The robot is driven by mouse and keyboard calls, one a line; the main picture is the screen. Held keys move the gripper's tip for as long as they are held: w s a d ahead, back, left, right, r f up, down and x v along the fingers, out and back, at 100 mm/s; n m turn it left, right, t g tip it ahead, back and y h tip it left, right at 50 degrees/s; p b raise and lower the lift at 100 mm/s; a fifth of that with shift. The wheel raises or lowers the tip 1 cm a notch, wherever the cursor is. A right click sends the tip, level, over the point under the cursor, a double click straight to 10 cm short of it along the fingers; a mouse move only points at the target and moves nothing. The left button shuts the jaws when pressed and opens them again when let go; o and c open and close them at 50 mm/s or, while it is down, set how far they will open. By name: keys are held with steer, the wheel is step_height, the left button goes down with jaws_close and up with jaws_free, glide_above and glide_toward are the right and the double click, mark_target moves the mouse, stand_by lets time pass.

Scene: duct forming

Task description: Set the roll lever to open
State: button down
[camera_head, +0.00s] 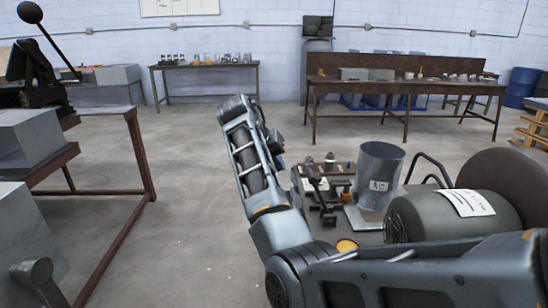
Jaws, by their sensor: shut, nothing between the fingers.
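Two levers show at the left, and I cannot tell which one is the roll lever. A black lever with a ball knob (30,12) leans up and to the left from a dark machine (33,80) on a bench. A grey lever with a rounded end (38,282) stands at the lower left corner, partly cut off by the frame edge. My arm rises from the lower right and bends in the middle of the view, well to the right of both levers. My gripper's fingers do not show; they are hidden behind the arm or too unclear to make out.
A brown-framed bench (128,115) stands at the left with grey metal boxes. Beside my arm are a metal cylinder (380,165), a labelled dark drum (450,218) and small tools. Benches (320,87) line the back wall. The floor (185,190) between left bench and arm is clear.

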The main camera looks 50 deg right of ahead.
steer(key=s+d+f+p, duration=0.1)
steer(key=s+d+f, duration=0.2)
steer(key=d+f, duration=0.1)
steer(key=shift+s+d+p, duration=0.25)
steer(key=shift+d+p, duration=0.05)
steer(key=shift+d, duration=0.55)
steer(key=shift+f, duration=0.1)
steer(key=shift+d, duration=0.1)
